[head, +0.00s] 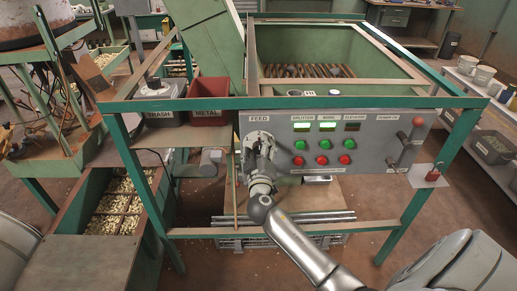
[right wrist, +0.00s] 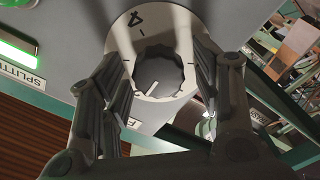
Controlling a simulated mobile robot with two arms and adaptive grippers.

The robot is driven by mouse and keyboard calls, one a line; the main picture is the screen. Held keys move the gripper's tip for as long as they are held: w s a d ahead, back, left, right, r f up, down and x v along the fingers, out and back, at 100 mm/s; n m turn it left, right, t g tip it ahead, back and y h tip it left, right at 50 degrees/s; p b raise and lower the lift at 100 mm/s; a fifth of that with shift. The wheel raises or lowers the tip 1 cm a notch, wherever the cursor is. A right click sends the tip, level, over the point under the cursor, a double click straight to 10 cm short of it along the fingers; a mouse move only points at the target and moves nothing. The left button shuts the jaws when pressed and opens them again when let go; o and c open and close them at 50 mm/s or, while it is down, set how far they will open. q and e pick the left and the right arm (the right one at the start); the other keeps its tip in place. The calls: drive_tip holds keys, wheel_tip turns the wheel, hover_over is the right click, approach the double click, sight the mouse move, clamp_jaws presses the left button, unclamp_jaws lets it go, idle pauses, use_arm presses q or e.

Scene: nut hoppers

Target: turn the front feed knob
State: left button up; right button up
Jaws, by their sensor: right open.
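The front feed knob (right wrist: 160,74) is a dark, scalloped round knob with a white pointer mark. It sits on a pale round dial (right wrist: 125,36) with black marks. In the head view the dial (head: 250,138) shows below the FEED label (head: 259,119) on the grey panel, and my gripper mostly hides the knob. My right gripper (head: 258,152) is in front of the dial. In the right wrist view its fingers (right wrist: 160,78) are open, one on each side of the knob, with a visible gap. Contact cannot be told. My left gripper is not in view.
The panel (head: 376,130) holds green buttons (head: 299,145), red buttons (head: 322,160) and lit displays right of the dial. TRASH (head: 160,113) and METAL (head: 208,112) bins are at upper left.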

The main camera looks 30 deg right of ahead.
drive_tip(key=c, duration=1)
drive_tip(key=shift+c, duration=0.2)
drive_tip(key=shift+n, duration=1.3)
drive_tip(key=n, duration=0.2)
drive_tip(key=shift+n, duration=0.4)
drive_tip(key=n+p, duration=0.1)
drive_tip(key=n, duration=0.5)
drive_tip(key=shift+f+p, duration=0.2)
drive_tip(key=shift+p, duration=0.1)
drive_tip(key=shift+n, duration=0.3)
